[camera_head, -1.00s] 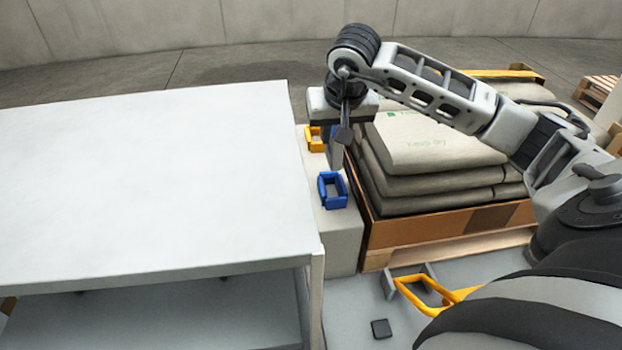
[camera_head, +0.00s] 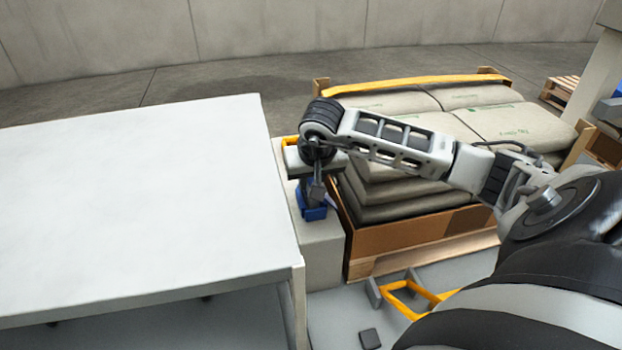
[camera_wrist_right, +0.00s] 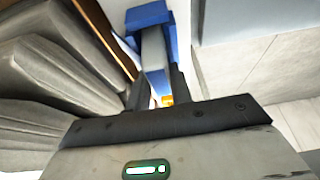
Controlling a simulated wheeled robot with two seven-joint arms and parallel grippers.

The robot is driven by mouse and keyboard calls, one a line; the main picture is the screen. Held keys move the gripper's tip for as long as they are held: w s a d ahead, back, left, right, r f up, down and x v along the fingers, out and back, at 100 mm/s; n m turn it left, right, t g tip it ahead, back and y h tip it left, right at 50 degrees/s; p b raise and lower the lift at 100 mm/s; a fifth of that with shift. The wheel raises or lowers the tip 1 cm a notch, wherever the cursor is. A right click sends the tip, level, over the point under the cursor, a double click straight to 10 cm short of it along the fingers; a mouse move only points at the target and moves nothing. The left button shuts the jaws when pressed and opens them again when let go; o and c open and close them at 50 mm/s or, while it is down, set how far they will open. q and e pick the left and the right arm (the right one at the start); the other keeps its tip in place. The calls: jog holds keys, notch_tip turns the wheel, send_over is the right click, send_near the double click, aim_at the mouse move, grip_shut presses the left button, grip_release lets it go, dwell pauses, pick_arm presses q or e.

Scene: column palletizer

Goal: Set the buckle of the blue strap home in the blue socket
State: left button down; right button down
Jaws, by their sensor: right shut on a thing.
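The blue socket (camera_head: 312,212) sits on a pale block beside the white table in the head view, partly hidden behind my right gripper (camera_head: 317,190). In the right wrist view the blue socket (camera_wrist_right: 148,16) shows at the top, beyond the fingers. My right gripper (camera_wrist_right: 160,88) is shut on a grey piece (camera_wrist_right: 153,48), which looks like the buckle. The piece is at the socket; I cannot tell how deep it sits. The strap itself is not clearly visible. My left gripper is not in view.
A yellow socket (camera_head: 290,141) stands farther back on the pale block (camera_head: 322,257). The white table (camera_head: 140,190) is close on the left and bare. A pallet box with stacked sacks (camera_head: 395,190) stands close on the right. A yellow frame (camera_head: 410,292) lies in front.

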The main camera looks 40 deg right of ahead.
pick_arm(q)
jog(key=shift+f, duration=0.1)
pick_arm(e)
jog(key=c, duration=1.3)
grip_release()
jog(key=shift+o, duration=0.2)
jog(key=shift+r, duration=0.1)
pick_arm(q)
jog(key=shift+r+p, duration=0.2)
jog(key=shift+p, duration=0.35)
pick_arm(e)
jog(key=v, duration=1.2)
